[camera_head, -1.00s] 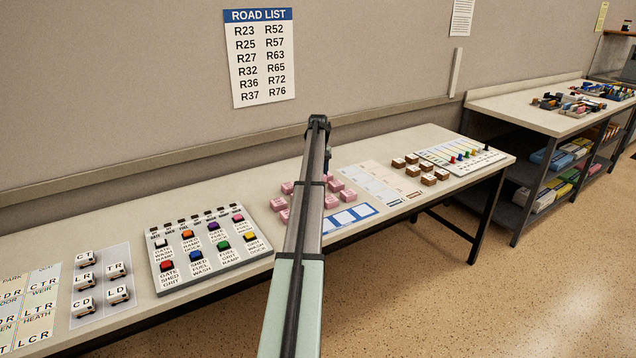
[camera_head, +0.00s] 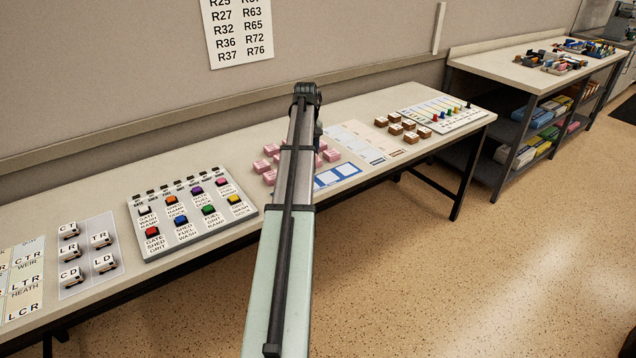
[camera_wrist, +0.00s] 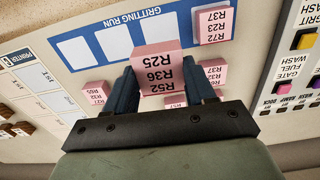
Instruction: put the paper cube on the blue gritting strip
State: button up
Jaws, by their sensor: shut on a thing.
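A pink paper cube (camera_wrist: 157,74) printed R25, R36, R52 sits between the two dark fingers of my gripper (camera_wrist: 162,82) in the wrist view. My gripper is shut on it. The blue gritting strip (camera_wrist: 130,24), marked GRITTING RUN with white squares, lies just beyond the held cube, which overlaps part of it in the picture. I cannot tell the cube's height above it. In the head view the strip (camera_head: 337,176) lies right of my arm, which hides my gripper and the held cube.
Another pink cube (camera_wrist: 213,25) stands at the strip's right end in the wrist view. Several pink cubes (camera_head: 270,150) crowd behind my arm. A button panel (camera_head: 190,215) lies to the left; brown blocks (camera_head: 410,130) and a printed sheet lie to the right.

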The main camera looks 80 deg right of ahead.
jog(key=shift+a+f, duration=0.1)
jog(key=shift+a, duration=0.25)
jog(key=shift+d+f, duration=0.1)
jog(key=shift+f, duration=4.85)
jog(key=shift+f, duration=0.15)
jog(key=o, duration=1)
jog(key=shift+o, duration=0.2)
notch_tip(320, 180, up, 12)
jog(key=shift+r, duration=0.2)
